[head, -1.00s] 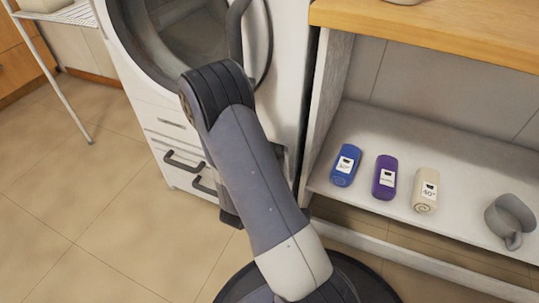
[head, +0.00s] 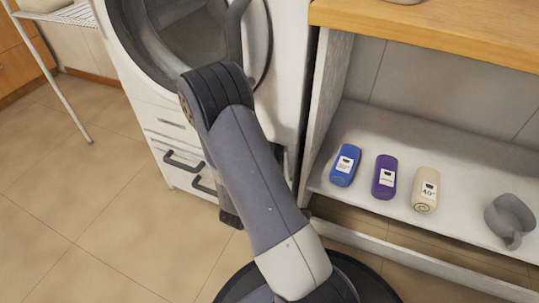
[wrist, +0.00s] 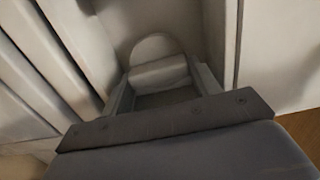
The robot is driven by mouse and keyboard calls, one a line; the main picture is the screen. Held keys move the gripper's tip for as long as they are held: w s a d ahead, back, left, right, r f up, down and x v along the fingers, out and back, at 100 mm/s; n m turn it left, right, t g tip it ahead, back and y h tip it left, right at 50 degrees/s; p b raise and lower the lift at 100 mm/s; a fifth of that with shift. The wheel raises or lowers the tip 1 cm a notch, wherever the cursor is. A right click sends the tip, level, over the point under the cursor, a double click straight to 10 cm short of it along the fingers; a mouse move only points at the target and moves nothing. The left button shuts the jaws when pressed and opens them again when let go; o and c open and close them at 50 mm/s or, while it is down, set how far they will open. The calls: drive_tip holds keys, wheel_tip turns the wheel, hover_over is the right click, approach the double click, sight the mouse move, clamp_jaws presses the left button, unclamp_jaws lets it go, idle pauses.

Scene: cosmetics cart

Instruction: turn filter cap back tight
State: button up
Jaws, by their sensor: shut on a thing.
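The filter cap (wrist: 156,46) is a pale round disc with a raised bar across it, set in a recess low on the white machine. It shows in the wrist view only; my arm hides it in the head view. My gripper (wrist: 161,76) is at the cap, with one finger at each end of the bar, shut on it. The white washing machine (head: 284,95) stands behind my arm, its round door and dark door handle in view at the top. I cannot tell how far the cap is turned.
Grey-handled drawers (head: 168,141) are on the machine's lower left front. To the right, an open white shelf (head: 455,158) under a wooden top (head: 450,32) holds blue (head: 345,165), purple (head: 385,177) and beige (head: 425,190) containers and a grey cup (head: 510,220). The tiled floor at left is clear.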

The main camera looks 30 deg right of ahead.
drive_tip(key=o, duration=0.7)
drive_tip(key=shift+p+v, duration=1)
drive_tip(key=shift+v, duration=4.4)
drive_tip(key=shift+b+x, duration=1)
drive_tip(key=shift+x, duration=4.45)
